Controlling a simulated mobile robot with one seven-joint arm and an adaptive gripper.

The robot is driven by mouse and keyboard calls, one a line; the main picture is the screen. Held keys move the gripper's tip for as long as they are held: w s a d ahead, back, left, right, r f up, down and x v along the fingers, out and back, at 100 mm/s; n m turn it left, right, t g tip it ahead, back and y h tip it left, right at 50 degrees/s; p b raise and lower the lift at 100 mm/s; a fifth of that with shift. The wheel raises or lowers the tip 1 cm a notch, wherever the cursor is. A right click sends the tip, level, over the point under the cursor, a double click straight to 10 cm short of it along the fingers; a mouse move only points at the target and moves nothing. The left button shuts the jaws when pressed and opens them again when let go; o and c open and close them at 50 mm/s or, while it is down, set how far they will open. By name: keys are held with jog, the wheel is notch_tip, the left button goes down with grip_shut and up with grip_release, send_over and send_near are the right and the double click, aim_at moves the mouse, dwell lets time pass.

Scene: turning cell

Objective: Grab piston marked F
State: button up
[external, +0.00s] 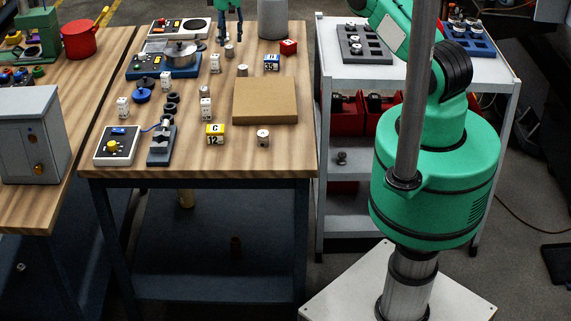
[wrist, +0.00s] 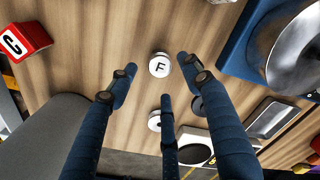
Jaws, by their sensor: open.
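The piston marked F (wrist: 160,66) stands upright on the wooden table, its pale round top and black letter facing my wrist camera. In the external view it appears to be the small metal piston (external: 229,51) just in front of my gripper, though its letter is not readable there. My gripper (external: 229,30) points down at the far part of the table. In the wrist view my gripper (wrist: 158,75) is open and empty, its three dark blue fingers spread around the F piston's place in the picture. No finger is seen touching it.
Another piston (wrist: 154,122) is partly covered by the middle finger. A grey bin (external: 272,18), a red block (external: 288,46) and a pot (external: 182,54) stand around. More pistons (external: 243,71) and white dice (external: 215,63) are nearer. A cardboard box (external: 265,100) lies at front right.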

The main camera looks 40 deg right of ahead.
aim_at(228, 44)
jog(key=shift+f, duration=0.15)
jog(key=shift+s+a+f, duration=0.15)
jog(key=shift+f, duration=2.4)
grip_shut()
